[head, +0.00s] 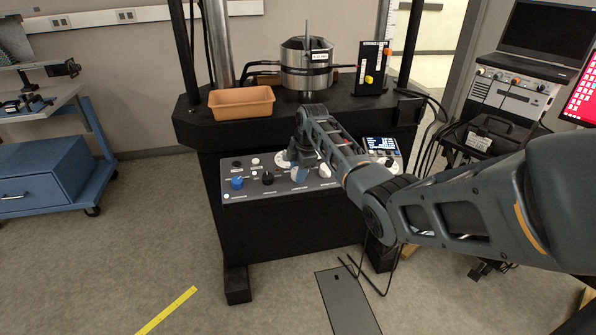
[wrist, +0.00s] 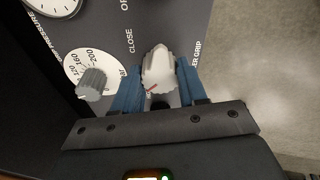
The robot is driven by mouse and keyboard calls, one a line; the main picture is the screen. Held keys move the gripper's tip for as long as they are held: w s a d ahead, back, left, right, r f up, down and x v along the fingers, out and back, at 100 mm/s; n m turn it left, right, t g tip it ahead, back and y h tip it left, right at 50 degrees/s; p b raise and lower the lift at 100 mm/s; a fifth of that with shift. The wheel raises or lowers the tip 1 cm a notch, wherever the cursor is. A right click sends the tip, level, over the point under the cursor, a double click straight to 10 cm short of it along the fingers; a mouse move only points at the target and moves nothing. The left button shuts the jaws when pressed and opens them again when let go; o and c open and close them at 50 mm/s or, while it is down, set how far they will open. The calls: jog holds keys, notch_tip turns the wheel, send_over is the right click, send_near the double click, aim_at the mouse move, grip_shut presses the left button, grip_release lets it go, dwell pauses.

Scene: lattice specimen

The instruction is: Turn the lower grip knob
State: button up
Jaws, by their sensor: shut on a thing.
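In the wrist view, a pale grey-white grip knob (wrist: 158,70) with a red mark sits on the grey panel. The label beside it ends in "ER GRIP"; its first letters are hidden. The word "CLOSE" is printed to the knob's left. The blue fingers of my gripper (wrist: 159,92) stand on both sides of the knob and are shut on it. In the head view, my gripper (head: 300,168) is down at the middle of the sloping control panel (head: 240,193), and the arm covers part of the panel.
A grey dial knob (wrist: 92,84) on a white numbered scale lies left of the fingers, with a gauge (wrist: 52,4) above. In the head view, a blue knob (head: 237,183) and a black knob (head: 267,178) stand left of my gripper. An orange tray (head: 241,103) sits on the frame above.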

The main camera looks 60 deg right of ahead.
jog(key=shift+n, duration=0.3)
jog(key=o, duration=1.1)
jog(key=shift+c, duration=0.2)
jog(key=shift+r, duration=0.1)
jog(key=v, duration=0.7)
jog(key=shift+r, duration=0.3)
jog(key=shift+s+a, duration=0.1)
